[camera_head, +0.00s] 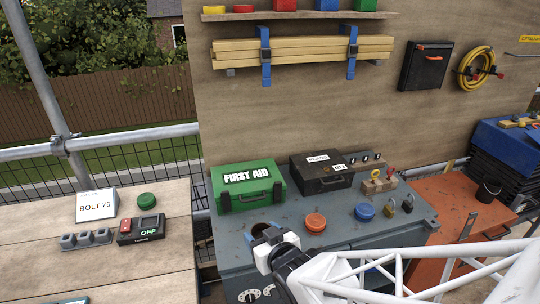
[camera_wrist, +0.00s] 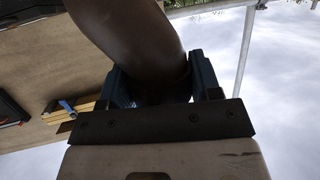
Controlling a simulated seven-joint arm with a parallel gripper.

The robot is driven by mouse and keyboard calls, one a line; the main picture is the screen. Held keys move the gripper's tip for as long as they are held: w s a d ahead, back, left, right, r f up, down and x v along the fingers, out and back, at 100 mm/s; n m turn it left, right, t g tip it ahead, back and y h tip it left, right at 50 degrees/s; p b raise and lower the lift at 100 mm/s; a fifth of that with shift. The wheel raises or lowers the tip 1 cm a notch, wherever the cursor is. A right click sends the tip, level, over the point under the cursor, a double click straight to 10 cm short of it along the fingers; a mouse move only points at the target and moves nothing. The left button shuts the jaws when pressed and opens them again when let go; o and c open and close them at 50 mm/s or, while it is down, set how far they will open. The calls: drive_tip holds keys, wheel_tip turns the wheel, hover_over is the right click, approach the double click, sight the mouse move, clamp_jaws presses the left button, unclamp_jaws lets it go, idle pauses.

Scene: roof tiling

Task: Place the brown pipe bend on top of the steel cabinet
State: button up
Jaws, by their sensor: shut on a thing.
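The brown pipe bend (camera_wrist: 135,40) is large and dark in the wrist view, held between the two fingers of my gripper (camera_wrist: 150,88). In the head view my gripper (camera_head: 268,240) is over the front left part of the steel cabinet (camera_head: 340,230), and only a small part of the brown bend (camera_head: 259,228) shows at the fingers. My gripper is shut on the bend. The cabinet is blue-grey with a flat top. I cannot tell whether the bend touches the top; my gripper hides much of it.
A green first aid box (camera_head: 247,187) and a black case (camera_head: 322,171) stand at the cabinet's back. An orange knob (camera_head: 315,222), a blue knob (camera_head: 365,211) and padlocks (camera_head: 399,204) sit toward its front right. A wooden bench (camera_head: 100,262) is left, a red cabinet (camera_head: 462,212) right.

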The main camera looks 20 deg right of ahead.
drive_tip(key=shift+s+d+f+m+h, duration=0.25)
drive_tip(key=shift+s+d, duration=0.2)
drive_tip(key=shift+d, duration=0.15)
drive_tip(key=shift+s+d+f+m+h, duration=0.15)
drive_tip(key=shift+s+d+h, duration=0.1)
drive_tip(key=shift+s+d, duration=0.25)
drive_tip(key=shift+w, duration=0.2)
drive_tip(key=w+d+r+x, duration=0.1)
drive_tip(key=r+x, duration=0.2)
drive_tip(key=x, duration=1.2)
drive_tip(key=shift+w, duration=0.35)
drive_tip(key=shift+f, duration=1.7)
drive_tip(key=shift+f, duration=0.15)
